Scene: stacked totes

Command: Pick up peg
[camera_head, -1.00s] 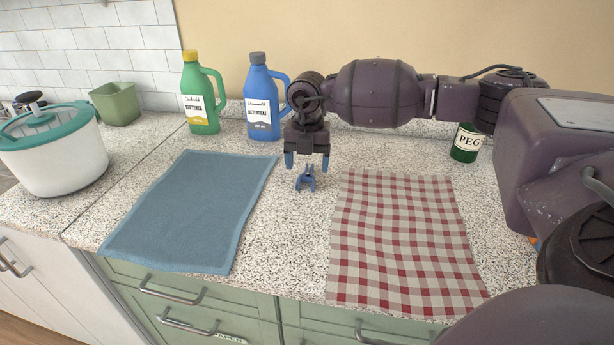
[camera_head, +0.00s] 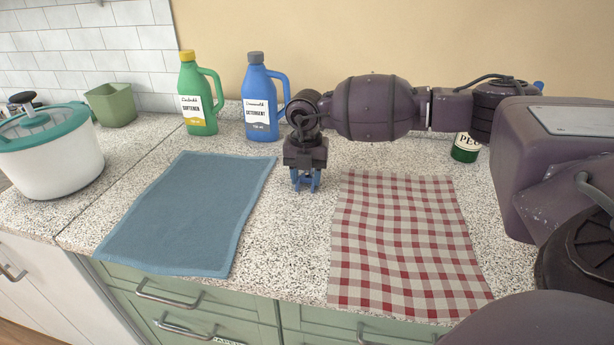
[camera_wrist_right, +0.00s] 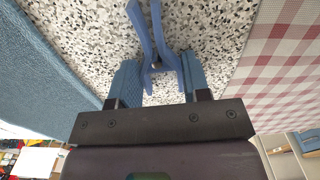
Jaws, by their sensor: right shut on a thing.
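The peg is a small blue clothes peg (camera_wrist_right: 151,40) between the two cloths on the speckled counter; in the head view it is mostly hidden by my right gripper. My right gripper (camera_head: 306,184) points down over the peg, and its blue fingers (camera_wrist_right: 160,80) are shut on the peg's near part in the wrist view. The peg's two prongs stick out beyond the fingers. I cannot tell whether the peg still touches the counter. My left gripper is not in view.
A blue towel (camera_head: 190,212) lies left of the gripper and a red checked cloth (camera_head: 405,245) right. A white pot (camera_head: 50,160) stands far left.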

